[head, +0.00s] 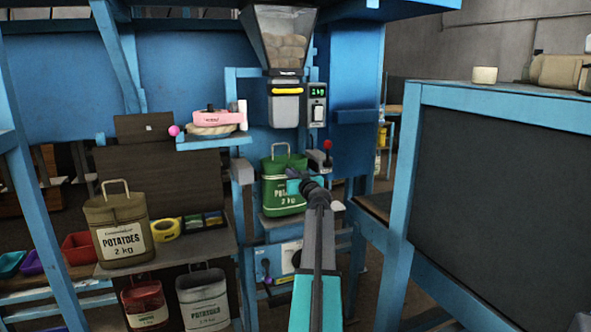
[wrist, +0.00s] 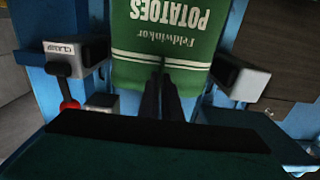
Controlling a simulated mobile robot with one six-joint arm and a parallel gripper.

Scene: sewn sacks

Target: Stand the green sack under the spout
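The green potato sack (head: 283,185), marked 2 kg, stands upright with its handle loop up on a small shelf below the grey spout (head: 285,105) of the hopper. My gripper (head: 308,186) is in front of the sack's face. In the wrist view the sack (wrist: 165,45) shows upside down, its lettering inverted. The dark fingers of my gripper (wrist: 162,85) lie close together before its striped band, with nothing visible between them. I cannot tell whether they touch the cloth. The sack's handle does not show in the wrist view.
Grey clamp blocks (wrist: 75,55) and (wrist: 240,80) flank the sack. A red-knobbed lever (head: 327,146) is right of it. An olive sack (head: 118,228) stands on the left bench. A blue-framed dark panel (head: 500,160) blocks the right side.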

